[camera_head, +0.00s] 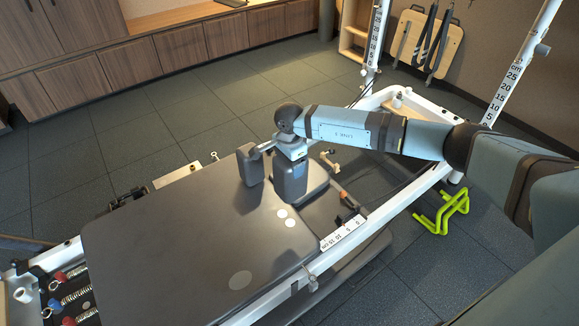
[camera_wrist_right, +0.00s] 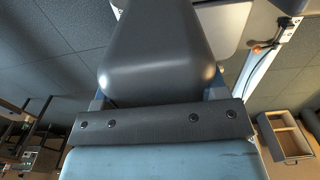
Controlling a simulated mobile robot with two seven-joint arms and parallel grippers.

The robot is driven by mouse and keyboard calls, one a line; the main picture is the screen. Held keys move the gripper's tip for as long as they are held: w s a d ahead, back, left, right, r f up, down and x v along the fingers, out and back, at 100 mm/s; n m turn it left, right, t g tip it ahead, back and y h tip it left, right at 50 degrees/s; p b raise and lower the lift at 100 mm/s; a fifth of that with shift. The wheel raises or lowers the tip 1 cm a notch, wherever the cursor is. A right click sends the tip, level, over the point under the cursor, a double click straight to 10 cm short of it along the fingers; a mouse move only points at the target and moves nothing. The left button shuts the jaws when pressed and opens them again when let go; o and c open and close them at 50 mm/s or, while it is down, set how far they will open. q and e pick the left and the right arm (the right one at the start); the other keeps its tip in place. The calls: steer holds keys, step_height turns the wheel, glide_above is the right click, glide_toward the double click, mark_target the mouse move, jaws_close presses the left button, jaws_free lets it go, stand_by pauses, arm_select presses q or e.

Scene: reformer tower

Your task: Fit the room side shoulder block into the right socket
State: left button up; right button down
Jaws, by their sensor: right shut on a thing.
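My right gripper (camera_head: 291,153) reaches down over the carriage (camera_head: 190,225) and is shut on a dark grey padded shoulder block (camera_head: 291,181). The block hangs upright below the gripper. In the right wrist view the same block (camera_wrist_right: 160,50) fills the space between the fingers, beyond the palm bar. Its lower end is hidden there. I cannot tell whether its base touches the carriage. A second dark block (camera_head: 250,165) stands to its left at the carriage's far side. Two small white discs (camera_head: 286,218) lie just in front of the held block. I cannot make out the right socket. My left gripper is out of view.
A white frame rail with a ruler strip (camera_head: 343,233) runs along the near side. White scaled posts (camera_head: 510,85) rise at the right. Yellow-green handles (camera_head: 441,212) stand on the floor. A tray of coloured springs (camera_head: 72,295) sits lower left. The carriage's front surface is clear.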

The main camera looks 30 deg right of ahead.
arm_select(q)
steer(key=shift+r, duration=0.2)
arm_select(e)
steer(key=shift+r, duration=0.1)
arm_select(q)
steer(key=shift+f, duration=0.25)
arm_select(e)
steer(key=shift+f+b, duration=0.6)
steer(key=shift+f, duration=0.15)
step_height(320, 180, down, 3)
steer(key=shift+b, duration=1.1)
step_height(320, 180, down, 4)
steer(key=b, duration=0.3)
steer(key=shift+f, duration=0.25)
steer(key=shift+f+b, duration=0.4)
steer(key=shift+f, duration=0.1)
steer(key=shift+f+b, duration=0.6)
steer(key=shift+f, duration=0.25)
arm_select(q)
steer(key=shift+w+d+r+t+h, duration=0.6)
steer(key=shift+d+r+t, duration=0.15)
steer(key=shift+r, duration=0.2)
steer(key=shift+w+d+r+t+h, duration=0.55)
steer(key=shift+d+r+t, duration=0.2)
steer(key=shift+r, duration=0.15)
